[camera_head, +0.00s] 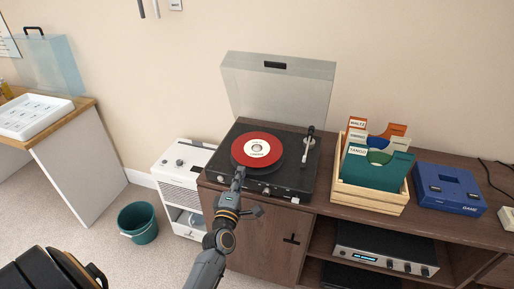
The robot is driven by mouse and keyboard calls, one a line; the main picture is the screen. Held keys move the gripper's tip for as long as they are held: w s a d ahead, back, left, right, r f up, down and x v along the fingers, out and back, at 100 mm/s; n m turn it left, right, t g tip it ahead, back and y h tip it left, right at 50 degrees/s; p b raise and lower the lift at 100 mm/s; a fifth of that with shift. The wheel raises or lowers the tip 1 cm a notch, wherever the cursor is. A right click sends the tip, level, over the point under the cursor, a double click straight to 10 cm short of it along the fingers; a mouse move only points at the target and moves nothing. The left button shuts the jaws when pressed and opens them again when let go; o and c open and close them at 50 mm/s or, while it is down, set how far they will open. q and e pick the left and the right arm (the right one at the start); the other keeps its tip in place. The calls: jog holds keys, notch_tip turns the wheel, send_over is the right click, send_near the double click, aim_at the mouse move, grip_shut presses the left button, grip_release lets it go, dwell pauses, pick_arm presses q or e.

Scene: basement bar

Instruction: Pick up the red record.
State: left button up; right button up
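The red record (257,150) with a pale center label lies flat on the platter of the black turntable (283,183), its clear lid (280,90) raised behind. The tonearm (308,145) stands to the right, clear of the record. My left gripper (249,191) is at the front left edge of the turntable. Its fingers look spread: one points up to the record's near edge, the other sticks out to the right. I cannot tell whether the upper finger touches the record. My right gripper is not in view.
A wooden crate (367,199) of record sleeves and a blue game box (450,188) stand right of the turntable on the brown cabinet (266,244). A white appliance (184,170) and teal bucket (138,222) are on the left. The lid blocks the space behind the record.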

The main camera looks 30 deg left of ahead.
pick_arm(q)
jog(key=x, duration=0.4)
jog(key=shift+w, duration=0.1)
jog(key=shift+r, duration=0.1)
grip_shut()
jog(key=shift+r+p, duration=0.1)
jog(key=shift+p, duration=0.25)
